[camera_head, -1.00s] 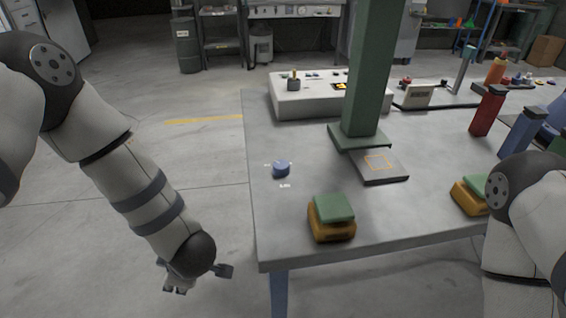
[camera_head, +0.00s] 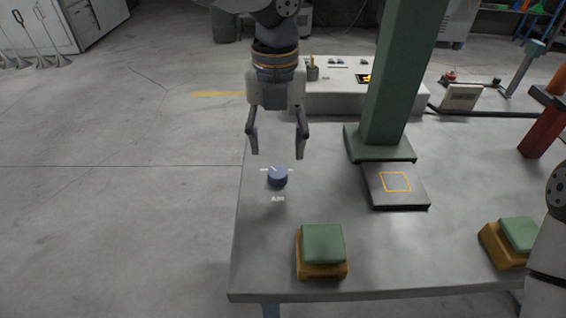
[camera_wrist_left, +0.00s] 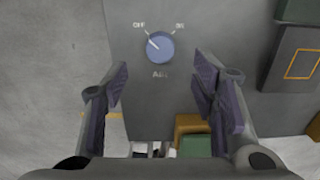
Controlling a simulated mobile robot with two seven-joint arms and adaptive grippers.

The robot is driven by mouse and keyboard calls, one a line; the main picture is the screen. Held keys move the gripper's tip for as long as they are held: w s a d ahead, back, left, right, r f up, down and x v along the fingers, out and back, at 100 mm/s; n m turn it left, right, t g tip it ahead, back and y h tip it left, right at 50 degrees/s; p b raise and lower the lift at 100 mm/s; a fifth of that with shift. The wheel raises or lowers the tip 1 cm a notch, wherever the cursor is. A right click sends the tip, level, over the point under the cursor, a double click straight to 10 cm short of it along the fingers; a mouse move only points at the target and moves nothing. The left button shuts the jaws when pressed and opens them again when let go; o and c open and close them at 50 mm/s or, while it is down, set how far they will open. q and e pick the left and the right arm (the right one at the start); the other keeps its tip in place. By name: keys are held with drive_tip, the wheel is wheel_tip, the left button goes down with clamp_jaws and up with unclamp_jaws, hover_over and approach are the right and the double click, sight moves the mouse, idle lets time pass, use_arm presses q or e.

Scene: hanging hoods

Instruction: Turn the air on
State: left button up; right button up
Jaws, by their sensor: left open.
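The air knob (camera_head: 278,177) is a round blue dial on the left part of the grey table. In the left wrist view the knob (camera_wrist_left: 160,47) has a white pointer line aimed at the OFF mark; ON is marked at its upper right and a partly legible label sits below. My left gripper (camera_head: 277,154) points down above the knob, with fingers apart and nothing between them. In the left wrist view the open fingers (camera_wrist_left: 160,75) lie on either side of the knob's line, apart from it. My right gripper is out of view.
A green post (camera_head: 394,80) stands on the table beside a dark pad (camera_head: 397,201) with an orange square. Green-topped orange blocks (camera_head: 322,245) sit near the front edge. A white console (camera_head: 345,97) stands behind. The table around the knob is clear.

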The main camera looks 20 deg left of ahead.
sight(278, 172)
use_arm(q)
wheel_tip(278, 172, down, 7)
drive_tip(key=shift+f, duration=0.1)
drive_tip(key=shift+c, duration=0.6)
drive_tip(key=c, duration=1.1)
